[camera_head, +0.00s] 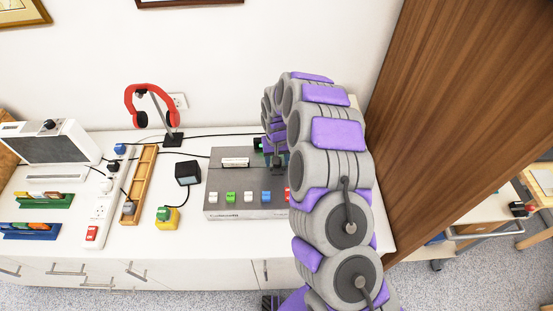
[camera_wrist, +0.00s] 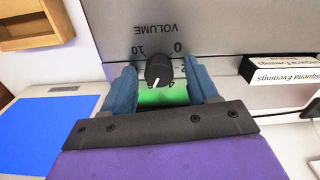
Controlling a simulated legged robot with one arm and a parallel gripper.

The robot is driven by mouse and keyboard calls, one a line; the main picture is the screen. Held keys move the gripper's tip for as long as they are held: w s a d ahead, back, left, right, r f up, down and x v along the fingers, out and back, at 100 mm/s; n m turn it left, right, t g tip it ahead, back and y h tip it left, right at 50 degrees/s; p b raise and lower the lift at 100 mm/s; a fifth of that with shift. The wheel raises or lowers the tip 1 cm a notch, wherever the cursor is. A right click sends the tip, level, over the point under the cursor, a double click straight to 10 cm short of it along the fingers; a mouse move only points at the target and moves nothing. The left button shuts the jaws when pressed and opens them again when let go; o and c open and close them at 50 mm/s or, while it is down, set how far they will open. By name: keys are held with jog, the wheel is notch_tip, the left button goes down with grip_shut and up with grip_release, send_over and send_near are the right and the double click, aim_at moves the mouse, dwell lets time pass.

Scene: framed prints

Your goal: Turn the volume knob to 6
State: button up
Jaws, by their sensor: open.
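The black volume knob (camera_wrist: 158,70) shows in the wrist view on a grey panel, under upside-down "VOLUME" lettering. Its white pointer line faces down and slightly left in the picture. A "10" is printed at its upper left and a "0" at its upper right; the lower numbers are mostly hidden. My gripper (camera_wrist: 157,68) is open, one blue finger on each side of the knob; I cannot tell whether either touches it. In the head view my gripper (camera_head: 276,158) is over the right part of the grey device (camera_head: 245,211), and the knob is hidden.
The device has a row of coloured buttons (camera_head: 249,197). A wooden panel (camera_head: 470,110) stands at the right.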

notch_tip(320, 180, up, 17)
jog(key=p, duration=0.2)
jog(key=shift+r+p, duration=0.15)
jog(key=shift+p, duration=0.2)
dwell(0.4)
jog(key=s+d+r, duration=0.3)
jog(key=s+r, duration=0.3)
jog(key=s, duration=0.4)
jog(key=s+d+r, duration=0.3)
jog(key=s+r, duration=0.3)
jog(key=s, duration=0.3)
jog(key=s+d+g, duration=0.1)
jog(key=s+d, duration=0.2)
jog(key=s, duration=0.8)
jog(key=s+d+m, duration=0.1)
jog(key=s+d, duration=0.2)
jog(key=s, duration=0.9)
jog(key=shift+r+g, duration=0.3)
jog(key=shift+g, duration=0.1)
